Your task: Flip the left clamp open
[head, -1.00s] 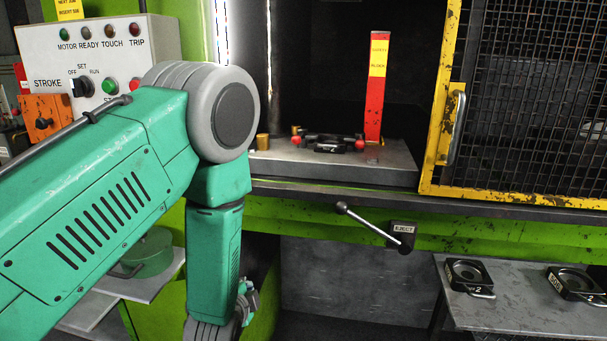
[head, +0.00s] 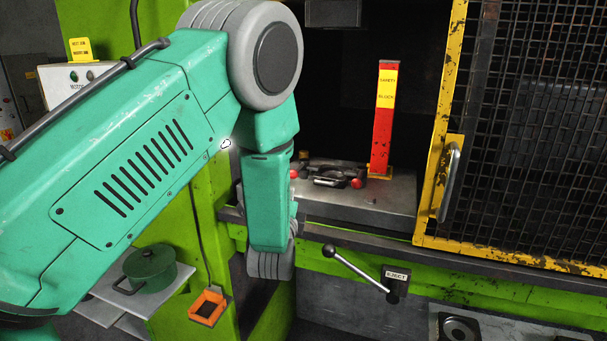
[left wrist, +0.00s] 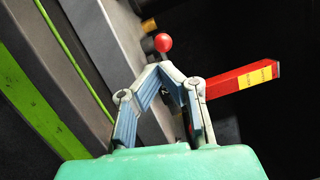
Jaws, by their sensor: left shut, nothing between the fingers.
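In the head view a dark die (head: 330,176) lies on the grey press bed (head: 375,208) with a red clamp knob at each side. The left clamp's red knob (head: 293,174) just shows beside my arm, which hides most of that clamp. The right clamp's red knob (head: 357,183) is in full view. In the left wrist view my left gripper (left wrist: 159,68) is shut and empty. A red ball knob (left wrist: 162,42) on a short stem shows just beyond its fingertips; I cannot tell whether they touch. My left gripper is hidden in the head view. My right gripper is out of view.
A red and yellow safety block (head: 384,120) stands upright behind the die. A yellow-framed mesh guard (head: 453,130) stands at the right. The eject lever (head: 355,270) juts out below the bed. A green pot (head: 150,268) stands on a shelf at lower left.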

